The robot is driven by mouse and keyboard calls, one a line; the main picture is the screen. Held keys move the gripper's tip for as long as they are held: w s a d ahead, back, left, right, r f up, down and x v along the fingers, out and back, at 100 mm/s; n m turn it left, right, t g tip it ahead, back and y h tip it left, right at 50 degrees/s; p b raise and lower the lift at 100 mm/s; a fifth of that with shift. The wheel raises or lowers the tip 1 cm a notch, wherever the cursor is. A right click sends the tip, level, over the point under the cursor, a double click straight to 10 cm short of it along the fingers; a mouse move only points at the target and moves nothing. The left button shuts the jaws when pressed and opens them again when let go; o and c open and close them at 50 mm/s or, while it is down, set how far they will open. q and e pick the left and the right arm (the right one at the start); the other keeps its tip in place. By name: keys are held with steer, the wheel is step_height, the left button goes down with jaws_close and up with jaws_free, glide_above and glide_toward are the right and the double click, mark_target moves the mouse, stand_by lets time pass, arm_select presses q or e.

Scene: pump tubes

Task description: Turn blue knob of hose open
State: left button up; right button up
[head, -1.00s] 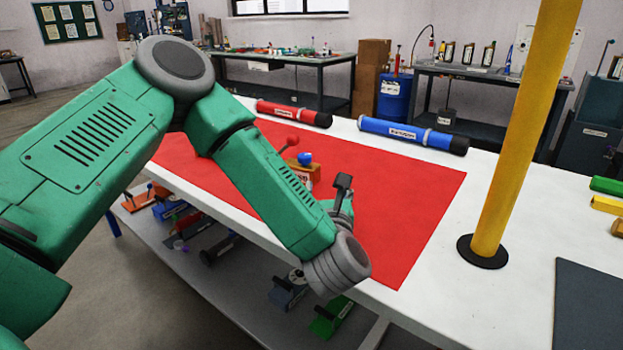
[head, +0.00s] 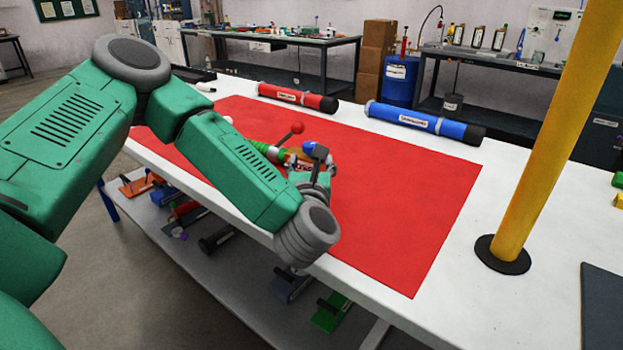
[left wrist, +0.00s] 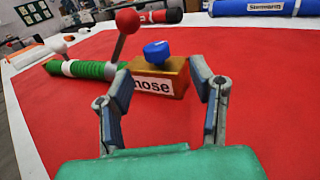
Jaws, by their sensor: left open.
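The hose block (left wrist: 166,79) is a brass-coloured box with a white label reading "hose", on the red mat (head: 410,220). The blue knob (left wrist: 157,53) sits on its top; it also shows in the head view (head: 310,146), partly behind my gripper. A green ribbed hose (left wrist: 85,69) runs left from the block. A lever with a red ball (left wrist: 128,21) rises beside it. My left gripper (left wrist: 158,90) is open and empty, its two fingers on either side of the near part of the block, with the knob beyond and between them. Contact cannot be told. My right gripper is not in view.
A red tube (head: 298,97) and a blue tube (head: 424,122) lie along the table's far side. A yellow post (head: 540,150) stands on the right. The mat right of the block is clear. Several tools lie on the shelf below.

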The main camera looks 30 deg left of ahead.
arm_select(q)
steer(key=x, duration=0.4)
steer(key=r+x, duration=0.1)
steer(key=x, duration=0.1)
steer(key=shift+w+d, duration=0.15)
steer(key=shift+w, duration=0.25)
steer(key=v, duration=0.7)
steer(key=shift+s+f+p, duration=0.1)
steer(key=shift+f+p, duration=0.15)
steer(key=shift+p, duration=0.15)
steer(key=b+v, duration=0.3)
steer(key=shift+d+f, duration=0.2)
steer(key=shift+d, duration=0.05)
steer(key=shift+s+d+r+b, duration=0.1)
steer(key=shift+s+b, duration=0.05)
steer(key=shift+b, duration=0.35)
steer(key=v, duration=0.2)
steer(key=shift+s, duration=0.45)
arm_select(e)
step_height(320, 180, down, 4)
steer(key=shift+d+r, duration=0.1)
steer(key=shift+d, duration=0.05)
